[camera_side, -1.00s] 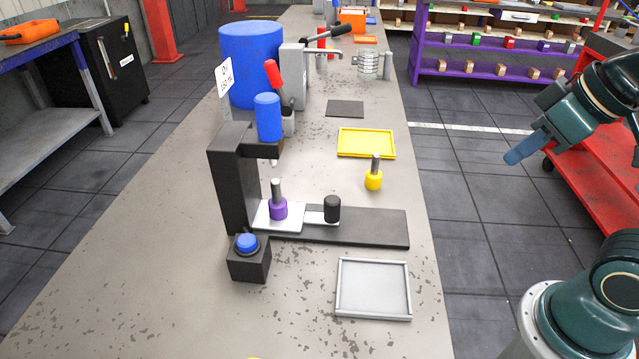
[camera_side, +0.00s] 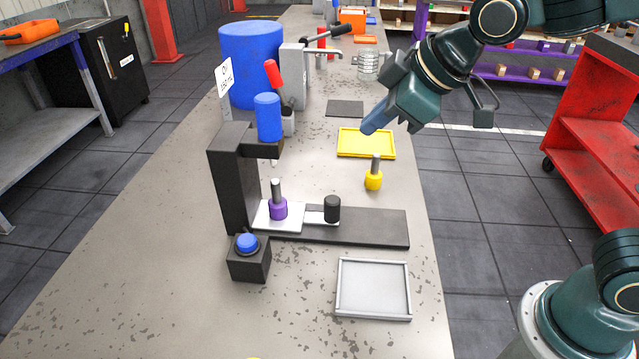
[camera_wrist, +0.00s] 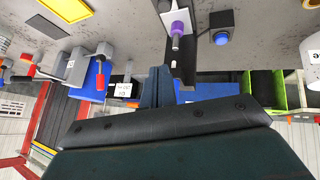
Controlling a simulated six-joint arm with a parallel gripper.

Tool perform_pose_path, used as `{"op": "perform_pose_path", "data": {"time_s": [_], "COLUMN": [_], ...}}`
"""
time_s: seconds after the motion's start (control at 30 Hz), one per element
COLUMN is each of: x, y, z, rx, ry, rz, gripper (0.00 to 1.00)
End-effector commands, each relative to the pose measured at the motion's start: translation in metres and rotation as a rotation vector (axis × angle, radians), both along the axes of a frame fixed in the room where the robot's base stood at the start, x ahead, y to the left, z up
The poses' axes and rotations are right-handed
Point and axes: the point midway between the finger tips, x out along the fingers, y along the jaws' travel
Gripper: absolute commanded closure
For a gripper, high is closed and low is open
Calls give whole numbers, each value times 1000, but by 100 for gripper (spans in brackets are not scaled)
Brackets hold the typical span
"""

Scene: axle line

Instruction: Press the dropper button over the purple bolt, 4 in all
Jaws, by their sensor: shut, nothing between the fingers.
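The purple bolt (camera_side: 278,208) stands upright, grey shank up, on a white plate (camera_side: 272,226) on the dark dropper stand (camera_side: 228,185). The blue dropper bottle (camera_side: 268,118) is held on the stand's upper arm, its nozzle above the bolt. The blue button (camera_side: 247,242) sits on a black box in front of the stand.
A black knob (camera_side: 332,208) stands beside the white plate. A yellow bolt (camera_side: 373,178) stands behind the stand's base. The yellow tray (camera_side: 346,153) and a grey tray (camera_side: 374,316) look empty. A blue barrel (camera_side: 250,60) stands at the back left. The bench's front left is clear.

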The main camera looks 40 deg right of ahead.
Motion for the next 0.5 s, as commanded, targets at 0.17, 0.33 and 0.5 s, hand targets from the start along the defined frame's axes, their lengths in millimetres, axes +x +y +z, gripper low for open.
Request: {"op": "perform_pose_path", "data": {"time_s": [0.17, 0.33, 0.5], "x": [24, 43, 57], "y": [42, 82, 124], "z": [-9, -19, -32], "rx": [-43, -83, -121], "ry": [-41, -89, -137], "rz": [119, 225, 330], "gripper": [100, 100, 100]}}
